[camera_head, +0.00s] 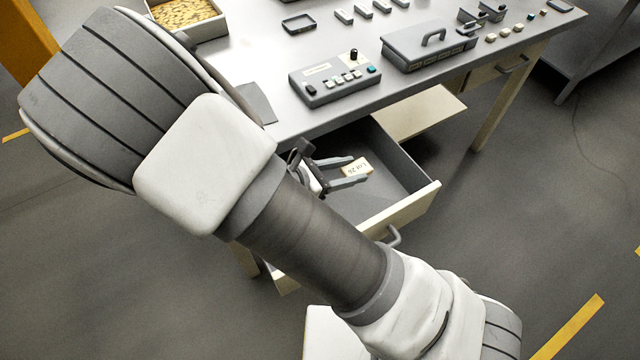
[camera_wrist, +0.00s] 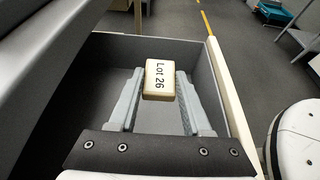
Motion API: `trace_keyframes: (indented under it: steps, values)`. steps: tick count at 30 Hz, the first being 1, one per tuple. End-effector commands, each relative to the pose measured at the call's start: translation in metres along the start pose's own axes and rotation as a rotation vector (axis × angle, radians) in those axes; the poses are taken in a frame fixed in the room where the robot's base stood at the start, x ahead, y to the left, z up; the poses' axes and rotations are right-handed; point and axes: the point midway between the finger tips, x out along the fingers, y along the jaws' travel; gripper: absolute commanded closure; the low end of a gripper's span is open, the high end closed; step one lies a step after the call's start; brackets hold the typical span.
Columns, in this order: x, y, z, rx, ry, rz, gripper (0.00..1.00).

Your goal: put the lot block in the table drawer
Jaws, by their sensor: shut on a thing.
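The lot block (camera_head: 357,169) is a small cream block with "Lot 26" on its top. It also shows in the wrist view (camera_wrist: 160,80), between the tips of the two grey fingers. My gripper (camera_head: 349,172) is shut on it, inside the outline of the open table drawer (camera_head: 413,208). The drawer has a grey inside and a cream front, and shows around the fingers in the wrist view (camera_wrist: 232,108). I cannot tell whether the block touches the drawer floor. My arm hides the left part of the drawer in the head view.
The table (camera_head: 262,57) stands above the drawer, its edge close to my gripper. It carries a control box (camera_head: 335,84), a grey lidded case (camera_head: 430,48), a bin of yellow pieces (camera_head: 187,14) and small blocks. A second drawer (camera_head: 497,72) is at the right.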

Motion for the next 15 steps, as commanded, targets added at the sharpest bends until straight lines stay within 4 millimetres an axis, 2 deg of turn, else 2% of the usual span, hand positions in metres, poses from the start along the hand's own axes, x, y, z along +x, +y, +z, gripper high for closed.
trace_keyframes:
  steps: [1, 6, 15]
  values:
    - [0.004, -0.001, -0.013, -0.003, -0.002, -0.001, 1.0]
    - [0.017, -0.001, -0.043, -0.001, -0.002, -0.001, 1.0]
    - [0.027, -0.001, -0.067, 0.0, -0.001, -0.001, 1.0]
